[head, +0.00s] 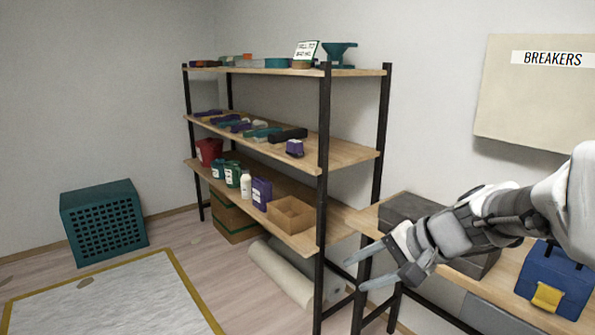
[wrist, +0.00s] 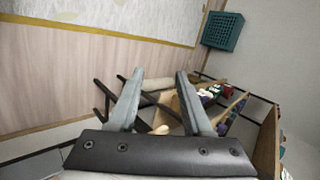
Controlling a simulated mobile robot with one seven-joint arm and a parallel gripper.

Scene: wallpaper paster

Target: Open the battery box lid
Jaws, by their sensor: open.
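A blue box with a yellow front latch (head: 557,278) stands on the wooden table at the right in the head view. Its top looks closed. A dark grey box (head: 408,208) stands further left on the same table, partly behind my arm. I cannot tell for sure which one is the battery box. My gripper (head: 357,273) is open and empty, in front of the table's left end and left of the blue box, touching neither box. In the wrist view, my gripper's two fingers (wrist: 160,76) are spread with nothing held between them; neither box can be made out there.
A shelf unit (head: 350,153) with bottles, small tools and an open carton stands left of the table (head: 500,288). A paper roll (head: 280,272) lies on the floor below. A teal crate (head: 103,222) and a yellow-edged mat (head: 110,300) are at left. A "BREAKERS" panel (head: 530,95) hangs above.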

